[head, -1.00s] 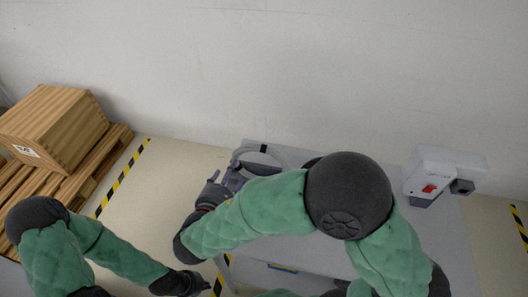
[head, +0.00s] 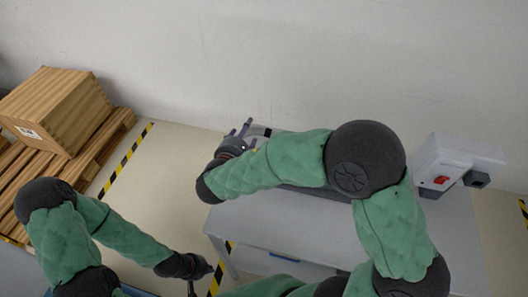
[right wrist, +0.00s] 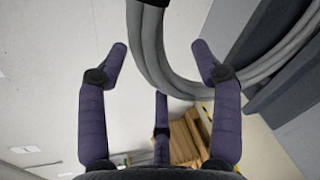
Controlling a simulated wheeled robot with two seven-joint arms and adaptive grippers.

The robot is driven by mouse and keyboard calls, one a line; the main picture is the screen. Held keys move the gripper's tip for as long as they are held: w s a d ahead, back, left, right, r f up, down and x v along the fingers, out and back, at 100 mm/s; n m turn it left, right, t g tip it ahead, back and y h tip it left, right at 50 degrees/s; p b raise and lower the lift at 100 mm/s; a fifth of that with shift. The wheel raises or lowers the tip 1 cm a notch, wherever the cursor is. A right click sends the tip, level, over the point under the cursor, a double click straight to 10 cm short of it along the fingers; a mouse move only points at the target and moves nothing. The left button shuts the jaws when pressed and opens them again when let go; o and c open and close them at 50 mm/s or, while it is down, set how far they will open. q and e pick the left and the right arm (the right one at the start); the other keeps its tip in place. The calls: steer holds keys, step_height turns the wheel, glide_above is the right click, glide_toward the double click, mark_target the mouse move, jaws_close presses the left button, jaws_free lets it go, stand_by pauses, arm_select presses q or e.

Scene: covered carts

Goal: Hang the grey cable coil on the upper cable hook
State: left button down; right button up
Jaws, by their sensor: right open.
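The grey cable coil (head: 257,130) shows in the head view at the back left corner of the grey cart, with a black tie around it; my right arm hides most of it. In the right wrist view the coil's thick grey strands (right wrist: 152,62) curve down between the fingertips and off to the right. My right gripper (head: 240,130) is open at the coil, its purple fingers apart (right wrist: 160,48) on either side of the strands and not closed on them. My left gripper (head: 203,268) hangs low at the cart's left, its fingers unclear. I cannot make out the upper cable hook.
The grey cart (head: 440,235) stands against the white wall. A white box with a red switch (head: 455,163) is at its right end. A wooden crate (head: 55,110) sits on a pallet (head: 95,165) at the left. Open floor with striped tape lies between.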

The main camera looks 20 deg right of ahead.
steer(key=shift+w+d+f, duration=0.1)
steer(key=shift+w+d, duration=0.15)
steer(key=shift+w, duration=0.1)
jaws_close()
